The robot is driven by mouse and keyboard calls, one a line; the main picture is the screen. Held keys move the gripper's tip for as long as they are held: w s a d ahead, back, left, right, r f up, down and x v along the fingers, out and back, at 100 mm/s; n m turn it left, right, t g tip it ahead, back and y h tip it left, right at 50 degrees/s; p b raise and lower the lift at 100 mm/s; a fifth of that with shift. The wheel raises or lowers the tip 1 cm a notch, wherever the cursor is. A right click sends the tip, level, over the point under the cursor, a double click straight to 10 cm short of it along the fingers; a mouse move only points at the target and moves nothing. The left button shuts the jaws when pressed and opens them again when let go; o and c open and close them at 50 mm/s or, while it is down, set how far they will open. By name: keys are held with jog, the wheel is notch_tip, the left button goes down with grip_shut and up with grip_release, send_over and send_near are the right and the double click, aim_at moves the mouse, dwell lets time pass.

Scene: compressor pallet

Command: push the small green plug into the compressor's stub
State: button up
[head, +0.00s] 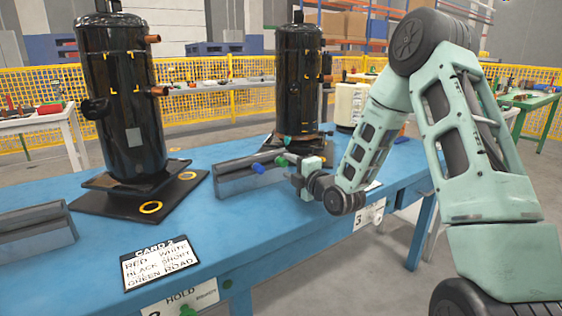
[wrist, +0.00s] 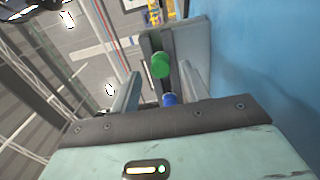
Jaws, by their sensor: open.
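The small green plug (head: 282,161) is at the grey rack (head: 235,180) on the blue table. It also shows in the wrist view (wrist: 160,64), in line with the gap between my fingers. My gripper (head: 291,166) is open beside the rack; its two fingers show in the wrist view (wrist: 160,75), and I see no contact with the plug. A blue plug (head: 258,168) sits close to the green one. A black compressor (head: 122,95) with copper stubs (head: 159,91) stands at the left. A second black compressor (head: 299,80) stands farther back, with a copper stub (head: 327,78).
The blue table (head: 240,222) is clear in front of the rack. Another grey rack (head: 35,232) is at the left front. A lettered card (head: 160,263) lies near the front edge. A yellow fence (head: 215,105) runs behind.

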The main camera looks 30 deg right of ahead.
aim_at(285, 164)
jog(key=shift+w+b, duration=0.35)
jog(key=shift+w, duration=1.15)
jog(key=shift+a+f+b, duration=0.1)
jog(key=shift+b, duration=0.55)
grip_shut()
jog(key=shift+s+b, duration=0.8)
jog(key=shift+s, duration=2.2)
